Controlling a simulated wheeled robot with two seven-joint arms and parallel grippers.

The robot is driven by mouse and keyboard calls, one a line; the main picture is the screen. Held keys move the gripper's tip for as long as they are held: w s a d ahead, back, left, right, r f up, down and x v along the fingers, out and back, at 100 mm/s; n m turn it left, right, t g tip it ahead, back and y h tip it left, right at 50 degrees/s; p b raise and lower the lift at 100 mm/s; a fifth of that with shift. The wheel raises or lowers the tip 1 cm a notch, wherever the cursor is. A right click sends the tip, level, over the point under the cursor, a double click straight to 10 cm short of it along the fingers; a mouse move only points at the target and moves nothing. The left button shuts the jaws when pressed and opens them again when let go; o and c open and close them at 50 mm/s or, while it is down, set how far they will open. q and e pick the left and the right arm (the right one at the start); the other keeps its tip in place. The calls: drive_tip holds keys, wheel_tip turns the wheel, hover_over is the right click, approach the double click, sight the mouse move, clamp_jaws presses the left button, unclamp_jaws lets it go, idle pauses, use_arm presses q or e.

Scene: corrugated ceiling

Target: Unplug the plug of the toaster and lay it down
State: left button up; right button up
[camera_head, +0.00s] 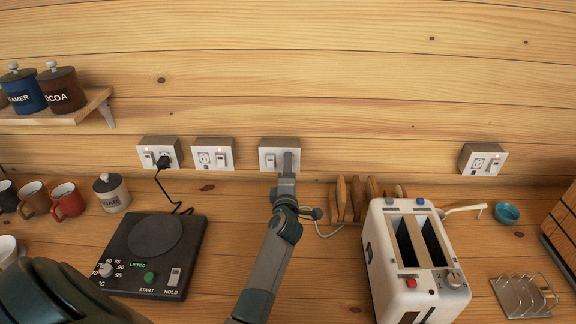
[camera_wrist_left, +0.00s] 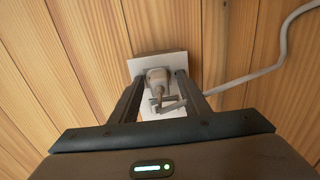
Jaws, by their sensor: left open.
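The white toaster (camera_head: 380,262) stands at the right on the counter, with two dark slots and a red button. Its plug (camera_wrist_left: 157,79) is in the wall socket (camera_wrist_left: 140,68), between my left gripper's fingers in the left wrist view. In the head view the socket plate (camera_head: 268,154) shows, but the gripper hides the plug. My left gripper (camera_head: 288,162) is open, its fingers on either side of the plug. I cannot tell whether they touch it. A white cord (camera_wrist_left: 265,72) runs off to the right. My right gripper is not in view.
A black hot plate (camera_head: 122,270) with a dark plug (camera_head: 162,162) stands at the left. A wooden rack (camera_head: 341,198) sits behind the toaster, left of a teal bowl (camera_head: 507,213). A wire toast rack (camera_head: 524,298) is at the right. Mugs stand far left.

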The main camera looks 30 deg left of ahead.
use_arm(q)
drive_tip(key=shift+p, duration=0.35)
drive_tip(key=shift+p, duration=0.35)
idle(0.8)
clamp_jaws()
idle(0.4)
drive_tip(key=shift+s+d, duration=0.1)
